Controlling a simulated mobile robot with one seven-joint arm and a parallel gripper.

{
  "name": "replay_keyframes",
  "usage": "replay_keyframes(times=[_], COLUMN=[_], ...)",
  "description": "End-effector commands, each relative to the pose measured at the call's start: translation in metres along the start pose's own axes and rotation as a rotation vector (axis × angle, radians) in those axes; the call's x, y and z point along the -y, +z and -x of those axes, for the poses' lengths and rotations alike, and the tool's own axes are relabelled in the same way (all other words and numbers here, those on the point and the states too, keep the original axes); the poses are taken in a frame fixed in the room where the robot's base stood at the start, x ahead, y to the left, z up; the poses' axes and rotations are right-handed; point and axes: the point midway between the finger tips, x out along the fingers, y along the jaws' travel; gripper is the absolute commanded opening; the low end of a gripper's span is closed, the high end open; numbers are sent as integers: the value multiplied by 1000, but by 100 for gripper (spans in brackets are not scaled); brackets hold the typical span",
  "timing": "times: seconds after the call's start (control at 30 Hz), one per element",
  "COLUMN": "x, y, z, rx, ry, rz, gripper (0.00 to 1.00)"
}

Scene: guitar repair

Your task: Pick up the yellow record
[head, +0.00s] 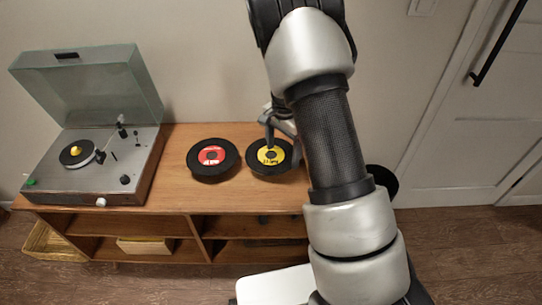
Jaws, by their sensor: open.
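The yellow record (258,169) is a black disc with a yellow label, lying on the wooden cabinet top (175,184) right of the red-labelled record. My gripper (270,142) is above its upper right part, pointing down, with nothing seen held in it. The gripper is open, but my arm hides much of it, and one finger overlaps the label in the picture. I cannot tell whether a finger touches the disc. The right side of the record is partly hidden behind the gripper and arm.
A record with a red label (212,156) lies close to the left. A turntable (110,180) with its clear lid raised (95,85) stands at the cabinet's left end. The wall (200,60) is close behind. A white door (480,130) with a black handle is at right.

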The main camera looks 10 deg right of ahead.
Motion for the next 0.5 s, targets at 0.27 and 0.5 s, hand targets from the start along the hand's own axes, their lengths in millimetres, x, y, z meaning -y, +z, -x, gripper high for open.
replay_keyframes(times=[0.27,0.5], x=[0,0], y=[0,0], z=[-30,-30], rx=[-1,-1], ry=[-1,-1], rz=[-1,0], gripper=[77,77])
